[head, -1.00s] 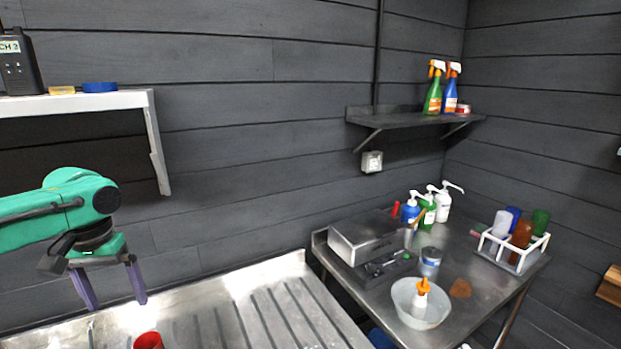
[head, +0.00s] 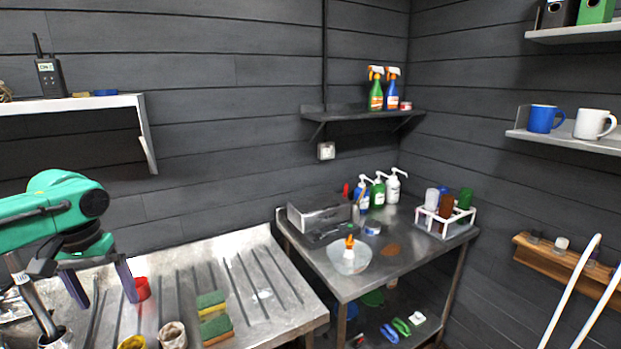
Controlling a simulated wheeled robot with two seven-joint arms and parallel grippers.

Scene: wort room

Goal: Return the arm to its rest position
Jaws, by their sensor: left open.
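My left gripper (head: 103,285) comes in from the left on a green arm. It points down above the metal drainboard (head: 255,262), its two purple fingers apart with nothing between them. A red cup (head: 142,288) shows right beside the right finger; I cannot tell whether they touch. My right gripper is not in view.
The drainboard holds green-and-yellow sponges (head: 212,315), a yellow cup (head: 131,343) and a pale cup (head: 172,335). A metal side table (head: 385,268) bears a white bowl (head: 349,258) and a bottle rack (head: 445,222). A white shelf (head: 75,104) hangs above my arm.

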